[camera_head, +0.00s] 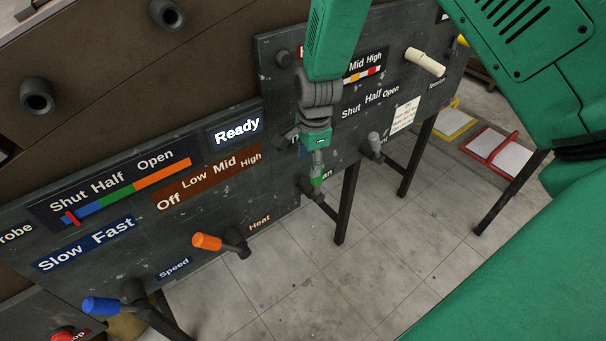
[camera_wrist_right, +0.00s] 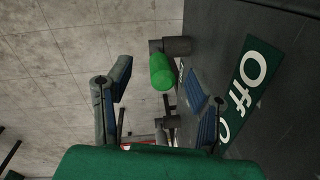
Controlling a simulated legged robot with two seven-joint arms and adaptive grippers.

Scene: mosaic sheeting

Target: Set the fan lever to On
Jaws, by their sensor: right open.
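The fan lever has a green handle (camera_head: 316,181) on a dark pivot low on the panel. The green handle (camera_wrist_right: 161,72) also shows in the right wrist view, beyond and between the two fingers. My right gripper (camera_head: 316,160) hangs down over the lever and hides part of the "Fan" label. In the right wrist view my right gripper (camera_wrist_right: 160,80) is open, with a finger on each side of the handle's line; I cannot tell whether either touches it. A green label (camera_wrist_right: 246,90) reading "Off" is on the panel at right. My left gripper is not in view.
The orange heat lever (camera_head: 207,242) and blue speed lever (camera_head: 102,306) stick out at left. A grey lever (camera_head: 375,143) and a cream lever (camera_head: 425,62) are at right. A "Ready" sign (camera_head: 235,131) is lit. Tiled floor lies below, with dark posts.

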